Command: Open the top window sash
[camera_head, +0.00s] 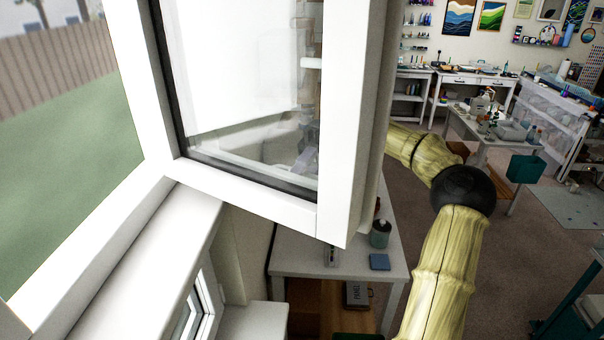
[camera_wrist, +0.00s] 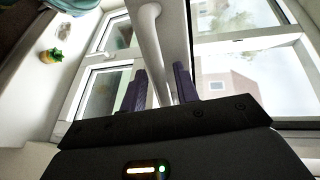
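The top window sash (camera_head: 335,200) has a white frame and a glass pane. In the head view it stands swung open into the room, at an angle to its white outer frame (camera_head: 95,245). A white bar handle (camera_wrist: 152,45) crosses the wrist view. My gripper (camera_wrist: 160,88) has its two dark purple fingers on either side of this handle. The fingers are spread apart, and I cannot tell whether both press on the bar. In the head view my gripper is seen only dimly through the pane, and its fingertips are not clear.
A lower window (camera_head: 193,312) shows below the sill. A white table (camera_head: 300,262) with a blue block (camera_head: 380,261) and a dark jar (camera_head: 380,234) stands below the sash. Work tables and shelves fill the back right. Open floor lies to the right of my arm.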

